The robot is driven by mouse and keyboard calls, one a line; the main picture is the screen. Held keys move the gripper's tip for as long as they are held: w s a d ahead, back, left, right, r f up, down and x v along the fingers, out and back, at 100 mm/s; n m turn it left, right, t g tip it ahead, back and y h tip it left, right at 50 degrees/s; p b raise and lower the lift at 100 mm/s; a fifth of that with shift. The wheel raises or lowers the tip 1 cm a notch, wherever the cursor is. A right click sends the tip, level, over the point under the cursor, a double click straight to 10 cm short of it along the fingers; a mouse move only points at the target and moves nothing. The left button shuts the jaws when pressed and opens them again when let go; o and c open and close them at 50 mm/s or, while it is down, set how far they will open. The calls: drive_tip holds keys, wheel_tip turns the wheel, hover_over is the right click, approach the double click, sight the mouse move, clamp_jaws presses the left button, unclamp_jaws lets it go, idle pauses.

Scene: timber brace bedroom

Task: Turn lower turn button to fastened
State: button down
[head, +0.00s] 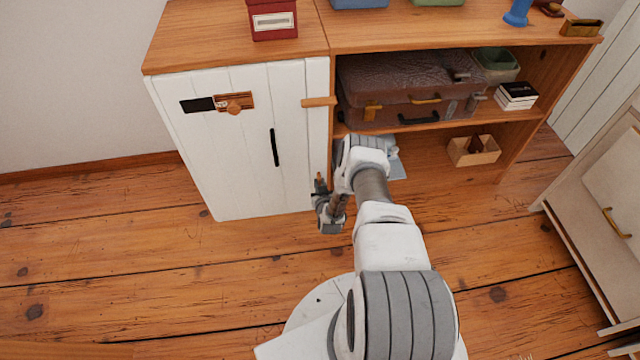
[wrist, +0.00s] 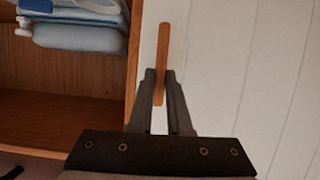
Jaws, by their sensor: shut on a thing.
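The lower turn button (wrist: 163,45) is a slim wooden bar on the white cabinet door (wrist: 235,65). In the wrist view it stands nearly parallel to the door's edge, with its visible length over the door side rather than across the gap. My gripper (wrist: 160,85) is shut on its near end, one dark finger on each side. In the head view my gripper (head: 320,188) is low at the door's right edge, and only a small orange tip of the lower button (head: 319,176) shows. The upper turn button (head: 319,101) lies level across the door's edge.
The door has a black handle (head: 274,147) and a sliding latch (head: 233,103). To its right, open shelves hold a suitcase (head: 405,85) and a wooden box (head: 473,150). My arm hides part of the lower shelf. Floor left of the cabinet is clear.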

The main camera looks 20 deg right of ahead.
drive_tip(key=shift+a, duration=0.1)
drive_tip(key=shift+w+a+f+n+h, duration=0.1)
drive_tip(key=shift+a+f+n+h, duration=0.15)
drive_tip(key=shift+n+h, duration=1)
drive_tip(key=shift+w+a+f+n+h, duration=0.25)
drive_tip(key=shift+n+h, duration=0.35)
drive_tip(key=shift+n, duration=1.15)
drive_tip(key=shift+s+a+f+n+h, duration=0.1)
drive_tip(key=shift+a+n+h, duration=0.2)
drive_tip(key=shift+n+h, duration=0.95)
drive_tip(key=shift+w+n, duration=0.1)
drive_tip(key=shift+n, duration=0.35)
drive_tip(key=c, duration=0.9)
unclamp_jaws()
drive_tip(key=shift+o, duration=0.2)
drive_tip(key=shift+s+a, duration=0.1)
drive_tip(key=shift+s, duration=0.1)
